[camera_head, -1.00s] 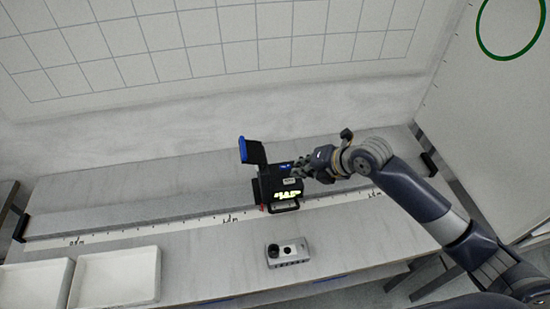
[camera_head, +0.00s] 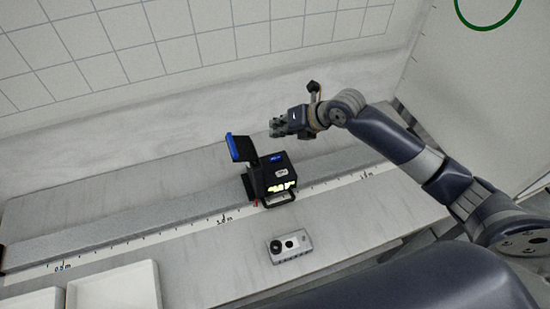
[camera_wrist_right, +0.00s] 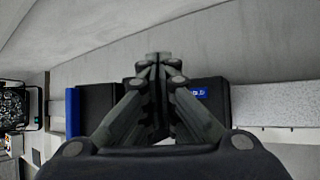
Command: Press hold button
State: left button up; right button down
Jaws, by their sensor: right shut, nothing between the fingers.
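In the right wrist view the shut fingers (camera_wrist_right: 158,62) cover the middle of the black body (camera_wrist_right: 208,97). My left gripper is not in view.
The bench (camera_head: 350,215) carries a ruler strip (camera_head: 150,242). White trays (camera_head: 118,288) stand at its front left. A tiled wall panel (camera_head: 180,45) rises behind. The bench is clear to the right of the grey box.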

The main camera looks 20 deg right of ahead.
aim_at(278, 156)
notch_tip(278, 156, down, 4)
jog(key=shift+s+r+b, duration=0.1)
jog(key=shift+r+b, duration=0.05)
jog(key=shift+b, duration=1)
notch_tip(278, 156, down, 4)
jog(key=b, duration=0.2)
jog(key=shift+r+b, duration=0.25)
jog(key=shift+b, duration=0.05)
jog(key=shift+f+b, duration=0.35)
jog(key=shift+f, duration=0.05)
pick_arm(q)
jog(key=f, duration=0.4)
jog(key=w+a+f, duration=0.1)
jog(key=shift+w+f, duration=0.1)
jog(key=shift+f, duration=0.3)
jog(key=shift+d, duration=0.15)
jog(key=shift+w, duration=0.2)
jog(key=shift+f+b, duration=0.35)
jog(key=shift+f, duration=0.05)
pick_arm(e)
jog(key=shift+f, duration=0.4)
